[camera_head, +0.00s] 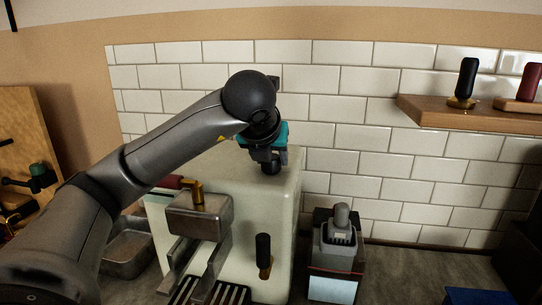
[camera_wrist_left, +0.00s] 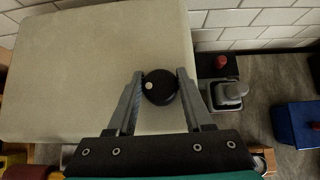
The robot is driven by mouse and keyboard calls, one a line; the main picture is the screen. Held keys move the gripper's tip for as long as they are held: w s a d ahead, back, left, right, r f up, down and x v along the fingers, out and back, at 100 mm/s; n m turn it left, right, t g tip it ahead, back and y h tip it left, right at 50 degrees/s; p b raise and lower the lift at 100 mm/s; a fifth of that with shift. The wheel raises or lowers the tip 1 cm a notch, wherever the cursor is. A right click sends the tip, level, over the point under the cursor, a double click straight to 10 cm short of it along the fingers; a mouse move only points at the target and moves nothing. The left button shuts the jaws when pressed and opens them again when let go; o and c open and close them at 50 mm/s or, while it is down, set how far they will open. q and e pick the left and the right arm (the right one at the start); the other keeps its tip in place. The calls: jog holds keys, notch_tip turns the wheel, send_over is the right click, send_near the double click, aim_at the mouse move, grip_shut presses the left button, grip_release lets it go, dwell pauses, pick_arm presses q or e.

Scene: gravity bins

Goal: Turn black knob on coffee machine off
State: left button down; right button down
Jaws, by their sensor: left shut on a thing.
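The coffee machine (camera_head: 233,165) is a cream box against the tiled wall; its flat top (camera_wrist_left: 90,70) fills the left of the left wrist view. The black knob (camera_wrist_left: 160,88) is round with a pale dot on its left side and stands on the machine's top near the right edge. In the head view the knob (camera_head: 271,168) is partly hidden under my gripper. My left gripper (camera_wrist_left: 158,82) is shut on the knob, one finger on each side. It also shows from above the machine in the head view (camera_head: 268,158). My right gripper is not in view.
A grey grinder-like device (camera_head: 341,232) stands right of the machine. A wooden shelf (camera_head: 470,116) with a black-handled tool (camera_head: 467,80) is on the wall at right. A blue box (camera_wrist_left: 296,124) lies on the counter. The counter (camera_head: 400,270) between is clear.

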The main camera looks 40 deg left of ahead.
pick_arm(q)
jog(key=shift+c, duration=1.5)
grip_release()
jog(key=shift+s+r, duration=0.1)
jog(key=v, duration=0.7)
jog(key=shift+s+d+r+p, duration=0.15)
jog(key=shift+r+p, duration=0.15)
jog(key=shift+p, duration=0.05)
jog(key=p+v, duration=0.5)
jog(key=v, duration=0.2)
jog(key=shift+s, duration=0.2)
jog(key=shift+d, duration=0.15)
